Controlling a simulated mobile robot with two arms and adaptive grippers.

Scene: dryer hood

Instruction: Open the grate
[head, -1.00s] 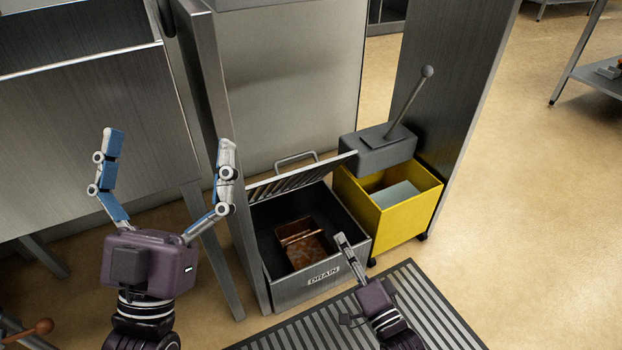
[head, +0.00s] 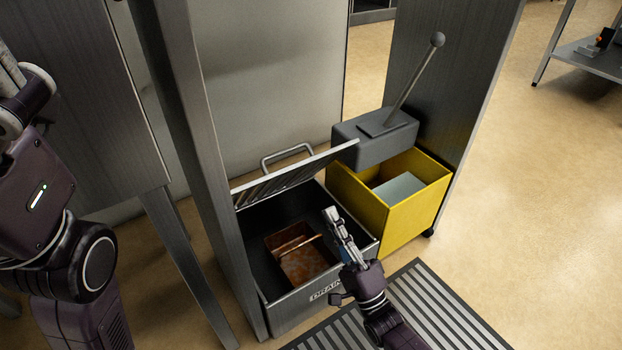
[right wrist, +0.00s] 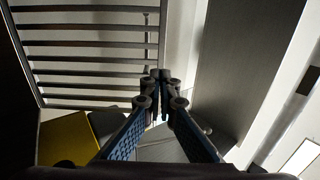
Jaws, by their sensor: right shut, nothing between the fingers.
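The metal grate (head: 290,178) stands raised and tilted over the open drain box (head: 300,302), with a bar handle (head: 287,154) near its back edge. In the right wrist view, the slats of the grate (right wrist: 90,58) show at upper left. My right gripper (head: 331,213) is shut and empty, over the front right part of the box opening and below the raised grate in the picture; I cannot tell whether they touch. My left gripper (head: 14,78) is cut off at the left edge, and its fingertips are hidden.
Metal posts (head: 195,150) flank the box on the left. A striped floor mat (head: 430,300) lies in front.

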